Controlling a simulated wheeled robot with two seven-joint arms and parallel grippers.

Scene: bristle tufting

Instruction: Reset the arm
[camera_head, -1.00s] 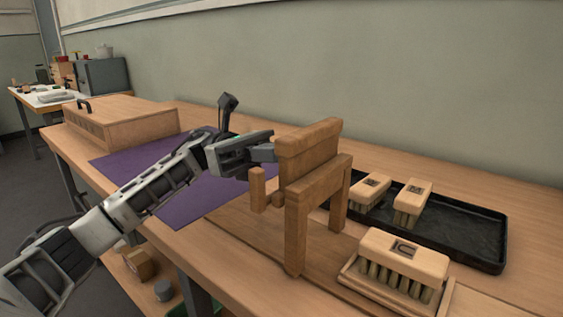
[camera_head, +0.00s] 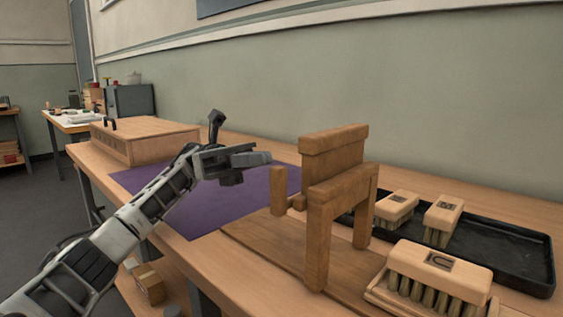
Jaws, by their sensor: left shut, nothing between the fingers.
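My left gripper (camera_head: 254,159) is shut and empty. It is held in the air above the purple mat (camera_head: 232,205), with its fingertips to the left of the wooden stand (camera_head: 338,190) and apart from it. My left arm comes in from the lower left over the table's front edge. My right gripper is out of the picture.
A brush (camera_head: 438,272) sits on a wooden base at the front right. Two more brushes (camera_head: 396,206) (camera_head: 443,213) lie in a black tray (camera_head: 515,257). A wooden box (camera_head: 147,139) with a dark handle stands at the table's far left.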

